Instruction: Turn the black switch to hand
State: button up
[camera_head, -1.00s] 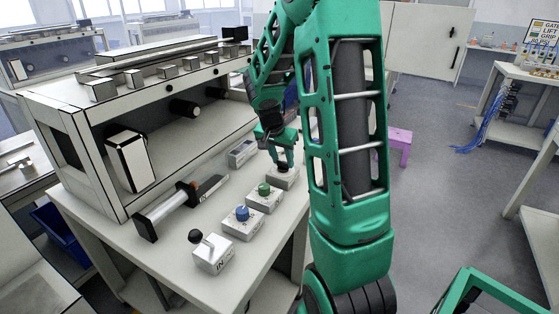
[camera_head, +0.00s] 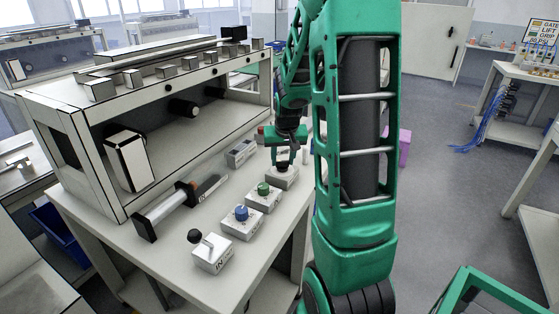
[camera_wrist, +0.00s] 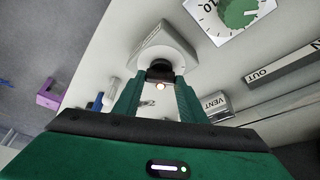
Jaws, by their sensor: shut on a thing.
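The black switch (camera_wrist: 160,73) is a dark knob on a white box (camera_wrist: 150,38), seen in the wrist view between my fingertips. My gripper (camera_wrist: 158,82) is shut on the knob, one green finger on each side. In the head view the switch box (camera_head: 283,179) stands at the far end of a row of boxes on the bench. My gripper (camera_head: 286,160) is over it there, pointing down. The fingers hide most of the knob, and its labels and angle cannot be read.
A box with a green knob (camera_head: 263,189), one with a blue knob (camera_head: 241,214) and a lever box (camera_head: 212,251) stand nearer along the bench. A dial (camera_wrist: 232,14) and a VENT box (camera_wrist: 217,105) lie close to my gripper. A machine frame (camera_head: 80,150) stands at left.

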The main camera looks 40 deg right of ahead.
jog(key=shift+w+n+t+y, duration=0.1)
jog(key=shift+n+t+y, duration=0.2)
jog(key=shift+n, duration=0.7)
jog(key=o, duration=1.1)
jog(key=shift+c, duration=0.2)
jog(key=shift+r, duration=0.1)
jog(key=v, duration=1)
jog(key=shift+r, duration=0.3)
